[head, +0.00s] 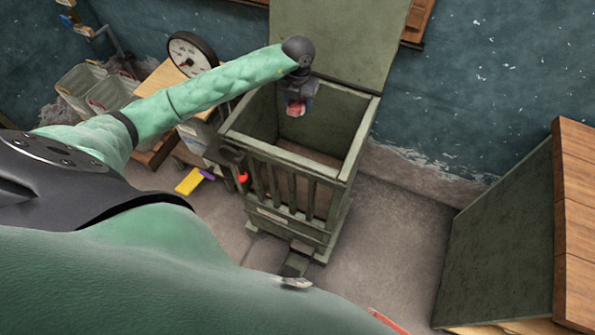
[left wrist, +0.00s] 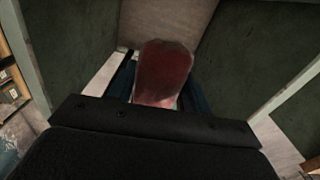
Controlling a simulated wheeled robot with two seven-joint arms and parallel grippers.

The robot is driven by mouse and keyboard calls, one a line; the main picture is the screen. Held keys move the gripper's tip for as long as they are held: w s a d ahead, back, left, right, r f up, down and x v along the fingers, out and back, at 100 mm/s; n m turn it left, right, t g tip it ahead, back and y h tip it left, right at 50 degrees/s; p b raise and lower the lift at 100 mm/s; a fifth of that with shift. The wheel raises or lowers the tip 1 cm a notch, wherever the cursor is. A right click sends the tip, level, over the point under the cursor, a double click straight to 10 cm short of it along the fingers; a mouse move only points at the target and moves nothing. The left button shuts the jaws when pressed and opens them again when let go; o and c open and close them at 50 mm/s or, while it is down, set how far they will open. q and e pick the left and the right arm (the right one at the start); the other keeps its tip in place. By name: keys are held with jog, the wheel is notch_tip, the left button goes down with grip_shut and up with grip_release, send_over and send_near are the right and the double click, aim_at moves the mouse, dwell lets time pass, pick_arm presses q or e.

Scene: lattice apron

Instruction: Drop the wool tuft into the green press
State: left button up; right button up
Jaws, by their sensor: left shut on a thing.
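The green press (head: 341,166) is a tall slatted box with an open top, in the middle of the head view. My left gripper (head: 296,103) points down over its opening, near the back left part. It is shut on the wool tuft (head: 297,108), a small reddish-pink lump with a paler end. In the left wrist view the tuft (left wrist: 165,72) shows dark red between the dark fingers, with the green walls of the press (left wrist: 245,55) around and a paler floor below. My right gripper does not show.
The press's raised lid (head: 340,35) stands up at the back. A round dial scale (head: 191,52) and a wooden table stand left of it. A yellow object (head: 189,181) lies near the press's left side. A green cabinet with a wooden top (head: 575,215) stands at right, with bare floor between.

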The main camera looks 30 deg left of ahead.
pick_arm(q)
jog(key=shift+w+f, duration=0.1)
jog(key=shift+f, duration=0.45)
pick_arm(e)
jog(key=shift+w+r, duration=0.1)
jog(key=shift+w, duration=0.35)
pick_arm(q)
jog(key=o, duration=1)
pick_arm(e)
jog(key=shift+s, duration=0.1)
pick_arm(q)
jog(key=shift+r+b, duration=0.45)
jog(key=shift+r, duration=0.05)
notch_tip(320, 180, up, 5)
jog(key=shift+r+b, duration=0.2)
jog(key=shift+b, duration=1)
jog(key=shift+r, duration=0.7)
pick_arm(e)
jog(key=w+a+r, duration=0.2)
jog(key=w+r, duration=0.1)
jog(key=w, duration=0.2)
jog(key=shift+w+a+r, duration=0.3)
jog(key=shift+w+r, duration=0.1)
